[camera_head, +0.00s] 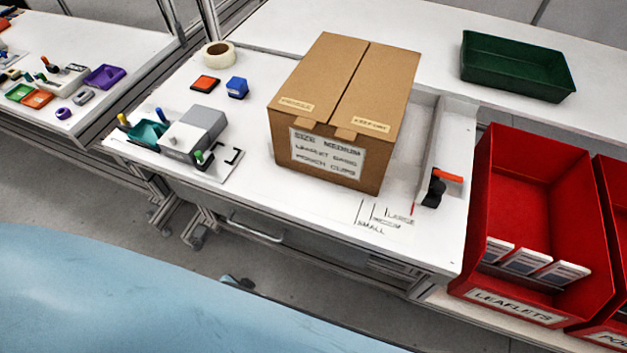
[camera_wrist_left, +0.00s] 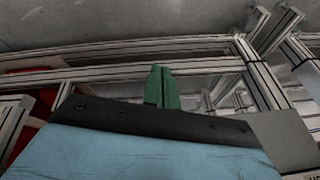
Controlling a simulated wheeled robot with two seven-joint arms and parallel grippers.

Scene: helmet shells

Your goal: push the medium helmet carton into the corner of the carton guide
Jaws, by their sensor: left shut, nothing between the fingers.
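The medium helmet carton (camera_head: 335,115) is a closed brown cardboard box with a white label reading "SIZE MEDIUM". In the head view it stands upright on the white worktable, turned slightly. The pale carton guide (camera_head: 432,145) has a side wall to the right of the carton, with a gap of bare table between them. The guide's corner is partly hidden behind the carton. My left gripper (camera_wrist_left: 162,88) shows only in the left wrist view, its green fingers shut together and empty, away from the carton. My right gripper is in neither view.
Size lines (camera_head: 385,215) are printed before the carton. A black clamp with an orange lever (camera_head: 437,188) sits by the guide's front end. A grey device (camera_head: 195,132) and tape roll (camera_head: 218,54) are left. Red bins (camera_head: 545,210) stand right; a green tray (camera_head: 515,68) lies behind.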

